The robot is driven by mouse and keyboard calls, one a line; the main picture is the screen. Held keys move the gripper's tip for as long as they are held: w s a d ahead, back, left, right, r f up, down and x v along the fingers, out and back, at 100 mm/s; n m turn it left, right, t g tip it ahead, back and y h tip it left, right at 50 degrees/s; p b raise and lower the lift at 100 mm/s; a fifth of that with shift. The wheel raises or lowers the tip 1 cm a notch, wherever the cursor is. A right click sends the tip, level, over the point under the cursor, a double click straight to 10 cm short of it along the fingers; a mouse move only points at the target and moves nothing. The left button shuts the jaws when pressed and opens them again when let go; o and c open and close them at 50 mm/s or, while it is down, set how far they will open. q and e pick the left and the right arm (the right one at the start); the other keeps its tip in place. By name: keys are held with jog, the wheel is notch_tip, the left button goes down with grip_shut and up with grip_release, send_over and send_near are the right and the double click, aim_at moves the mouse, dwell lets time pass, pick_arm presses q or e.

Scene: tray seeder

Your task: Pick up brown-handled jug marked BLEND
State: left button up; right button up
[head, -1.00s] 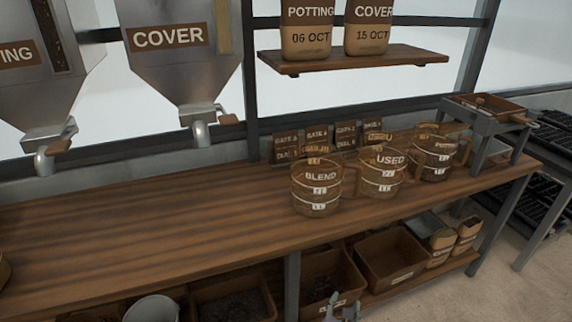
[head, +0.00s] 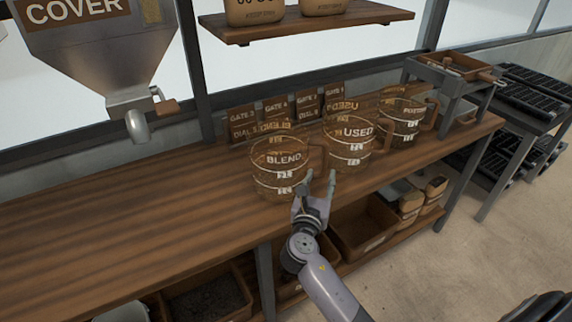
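The clear jug marked BLEND (head: 278,179) stands upright on the wooden bench, the leftmost of several jugs. Its brown handle (head: 318,158) is on its right side, towards the USED jug. My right gripper (head: 320,180) is in front of the handle at the bench's front edge. I cannot tell whether a finger touches the handle. My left gripper is not in view.
The USED jug (head: 350,150) stands close to the right of the handle, with another jug (head: 401,122) beyond. Brown gate and dial cards (head: 276,108) stand behind. The bench (head: 120,225) is clear to the left. Crates (head: 362,240) sit on the lower shelf.

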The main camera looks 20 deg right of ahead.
aim_at(324, 166)
jog(key=shift+x, duration=3.2)
jog(key=shift+r, duration=0.1)
jog(key=shift+s, duration=0.1)
grip_shut()
